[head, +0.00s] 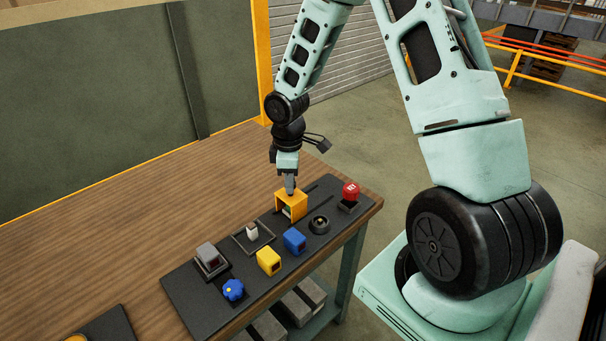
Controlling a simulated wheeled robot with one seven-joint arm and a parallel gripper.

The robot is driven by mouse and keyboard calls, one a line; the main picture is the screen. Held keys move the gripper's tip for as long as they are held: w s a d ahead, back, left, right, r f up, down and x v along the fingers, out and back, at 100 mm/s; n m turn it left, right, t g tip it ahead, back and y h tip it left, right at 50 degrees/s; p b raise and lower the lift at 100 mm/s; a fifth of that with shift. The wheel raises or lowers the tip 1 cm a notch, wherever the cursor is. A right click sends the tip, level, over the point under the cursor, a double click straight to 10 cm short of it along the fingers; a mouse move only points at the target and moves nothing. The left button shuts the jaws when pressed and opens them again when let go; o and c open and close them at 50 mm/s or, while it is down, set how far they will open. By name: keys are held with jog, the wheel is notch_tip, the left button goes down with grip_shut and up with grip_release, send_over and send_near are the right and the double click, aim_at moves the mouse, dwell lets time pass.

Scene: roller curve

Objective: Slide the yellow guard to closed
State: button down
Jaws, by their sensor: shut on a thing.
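The yellow guard (301,205) is a box-like cover on the black panel (183,290), toward the panel's far right part. Its near face is open, and something pale and green shows inside. A dark slot runs along the panel behind and to the right of it. My gripper (290,190) points down at the top of the guard and is shut on it. The fingertips are small here, and the exact grip is partly hidden.
A red button (351,188) stands right of the guard, and a black round dial (319,224) in front. A blue block (294,241), yellow block (268,261), white switch (252,231), grey block (208,257) and blue knob (233,290) are nearby.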

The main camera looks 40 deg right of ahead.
jog(key=shift+a, duration=0.25)
jog(key=c, duration=1.1)
grip_release()
jog(key=shift+a, duration=0.1)
jog(key=shift+r, duration=0.55)
notch_tip(320, 180, up, 16)
jog(key=shift+r+b, duration=0.2)
jog(key=shift+b, duration=0.2)
